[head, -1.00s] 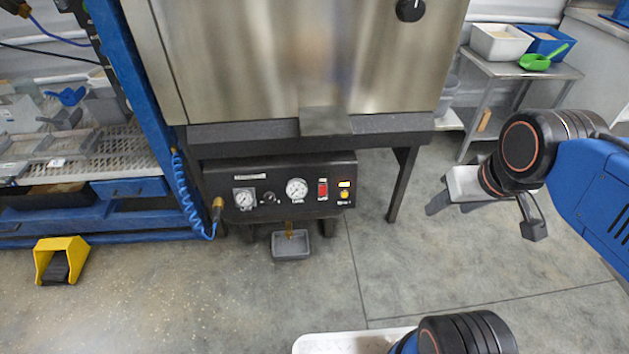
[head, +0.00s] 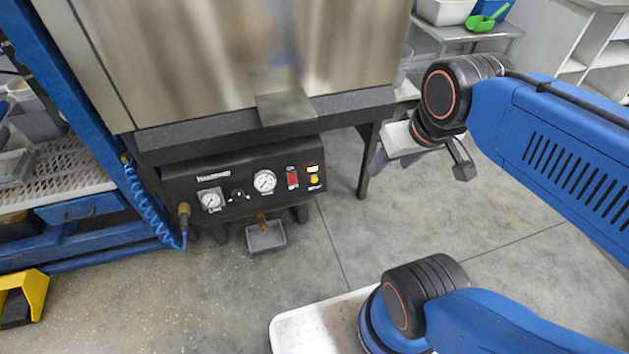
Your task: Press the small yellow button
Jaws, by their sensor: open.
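The panel is low, under the steel hopper (head: 220,50). Nothing covers the button.
A small grey tray (head: 266,237) hangs under a brass outlet below the panel. The hopper's black leg (head: 367,165) stands between panel and gripper. A blue coiled hose (head: 150,212) and a yellow pedal (head: 24,297) are left. The floor in front is mostly clear.

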